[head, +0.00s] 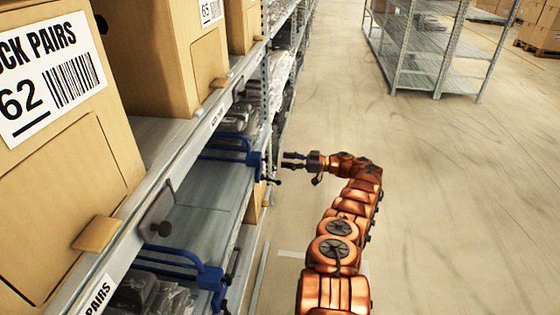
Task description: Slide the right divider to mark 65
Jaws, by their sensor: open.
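Two blue dividers stand on the lower shelf (205,195). The far one (253,158), the right one when facing the shelf, has a blue front end with dark fittings at the shelf's edge. The near one (212,276) is at the bottom of the view. My gripper (285,160) is open and empty, just outside the shelf front, its fingers pointing at the far divider's front end. A small gap shows between them. I cannot read a scale or mark 65 on the lower shelf edge.
Cardboard boxes labelled 62 (95,160) and 65 (165,50) stand on the upper shelf. Grey packed goods (150,296) lie beyond the dividers; the bay between them looks bare. The floor (450,200) to the right is clear up to a metal rack (437,60).

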